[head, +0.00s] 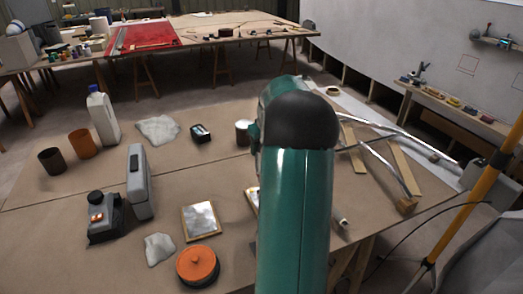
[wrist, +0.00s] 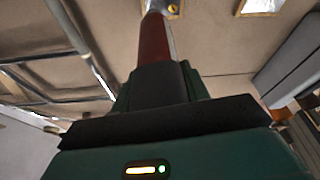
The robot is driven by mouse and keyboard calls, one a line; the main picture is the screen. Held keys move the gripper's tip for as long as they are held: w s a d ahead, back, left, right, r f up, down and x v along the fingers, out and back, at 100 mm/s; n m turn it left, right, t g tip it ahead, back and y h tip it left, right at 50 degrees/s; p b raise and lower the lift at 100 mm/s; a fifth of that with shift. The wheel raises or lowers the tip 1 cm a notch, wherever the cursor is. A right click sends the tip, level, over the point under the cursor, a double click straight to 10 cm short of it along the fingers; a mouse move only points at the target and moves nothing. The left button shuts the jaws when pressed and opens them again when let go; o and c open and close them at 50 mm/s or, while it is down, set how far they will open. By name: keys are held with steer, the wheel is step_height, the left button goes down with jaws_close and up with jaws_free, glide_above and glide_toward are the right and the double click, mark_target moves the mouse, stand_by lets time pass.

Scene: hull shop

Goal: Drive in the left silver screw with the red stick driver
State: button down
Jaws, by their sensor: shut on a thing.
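In the wrist view my gripper (wrist: 157,85) is shut on the red stick driver (wrist: 153,42), which points away towards the top edge. A pale grey part at its far end runs to a light plate at the top edge, where a small yellow-gold spot (wrist: 174,8) shows beside it. I cannot make out a silver screw, nor whether the driver's tip touches anything. In the head view my green arm hides the gripper and the driver. A bit of a light plate (head: 251,197) shows at the arm's left edge.
On the brown bench (head: 100,242) stand a wood-framed plate (head: 200,221), an orange round container (head: 198,265), a grey case (head: 140,182) and a dark tool (head: 103,218). Metal tubes (head: 385,160) and wood strips (head: 403,168) lie right of my arm. A yellow pole (head: 480,185) stands at the right.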

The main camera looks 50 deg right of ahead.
steer(key=shift+r, duration=2.1)
